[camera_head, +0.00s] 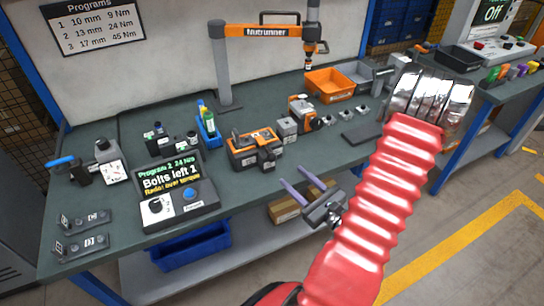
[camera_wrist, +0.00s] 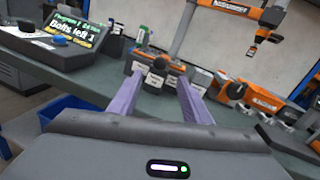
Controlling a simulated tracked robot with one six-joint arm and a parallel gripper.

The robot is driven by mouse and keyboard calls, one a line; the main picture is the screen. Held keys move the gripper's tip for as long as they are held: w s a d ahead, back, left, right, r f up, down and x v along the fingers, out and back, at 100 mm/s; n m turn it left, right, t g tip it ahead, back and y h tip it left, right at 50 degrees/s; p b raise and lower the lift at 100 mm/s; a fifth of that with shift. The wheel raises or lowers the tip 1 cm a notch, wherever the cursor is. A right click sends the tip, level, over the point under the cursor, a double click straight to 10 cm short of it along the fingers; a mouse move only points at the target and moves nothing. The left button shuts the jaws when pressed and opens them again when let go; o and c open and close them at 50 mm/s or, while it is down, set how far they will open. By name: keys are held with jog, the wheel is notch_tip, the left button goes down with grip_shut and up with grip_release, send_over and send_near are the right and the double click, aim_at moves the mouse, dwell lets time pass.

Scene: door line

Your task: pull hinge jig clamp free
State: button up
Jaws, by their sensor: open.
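My gripper (camera_head: 292,175) is open and empty, its two purple fingers apart in front of the bench's front edge. In the wrist view my gripper (camera_wrist: 158,78) points at an orange and black block device (camera_wrist: 155,62) with pale labels, standing beyond the fingertips and not touched. That device (camera_head: 255,149) sits near the front edge of the bench in the head view. No part is clearly marked as the hinge jig clamp. A dark fixture with a blue handle (camera_head: 60,162) stands at the far left; I cannot tell whether it is the clamp.
A control box reading "Bolts left 1" (camera_head: 177,173) stands left of the device. A nutrunner (camera_head: 309,55) hangs from an orange arm above an orange bin (camera_head: 330,84). Grey blocks and small parts lie to the right. A blue bin (camera_head: 190,247) is on the lower shelf.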

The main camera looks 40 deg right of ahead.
aim_at(275, 160)
jog(key=shift+w+d, duration=0.2)
jog(key=shift+w, duration=1.9)
jog(key=shift+w+d, duration=0.15)
jog(key=shift+w, duration=1.95)
jog(key=shift+w+d, duration=0.2)
jog(key=shift+w, duration=1.9)
jog(key=shift+c, duration=0.5)
grip_shut()
